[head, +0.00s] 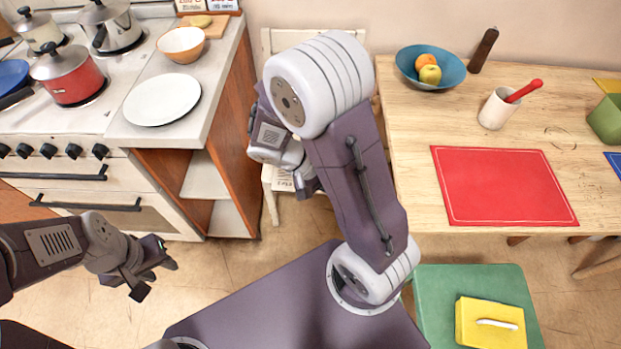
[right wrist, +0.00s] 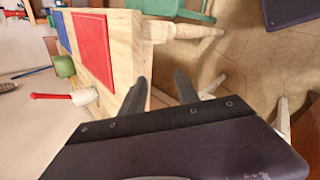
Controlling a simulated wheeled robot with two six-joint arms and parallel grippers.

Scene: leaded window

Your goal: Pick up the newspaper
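A printed, pale sheet that looks like the newspaper (head: 283,181) lies on the seat of a cream chair (head: 268,203) between the counter and the table. Only a small part of it shows; my right arm covers the rest in the head view. My right gripper is mostly hidden behind its arm there, over the chair. In the right wrist view my right gripper (right wrist: 161,82) has its two fingers apart with nothing between them. My left gripper (head: 152,273) is open and empty, low in front of the oven.
The wooden table (head: 408,130) at the right bears a red mat (head: 500,187), a blue fruit bowl (head: 405,62) and a white mug (head: 494,110). A counter with a white plate (head: 162,99) stands left of the chair. A green stool (head: 437,300) holds a yellow box (head: 475,325).

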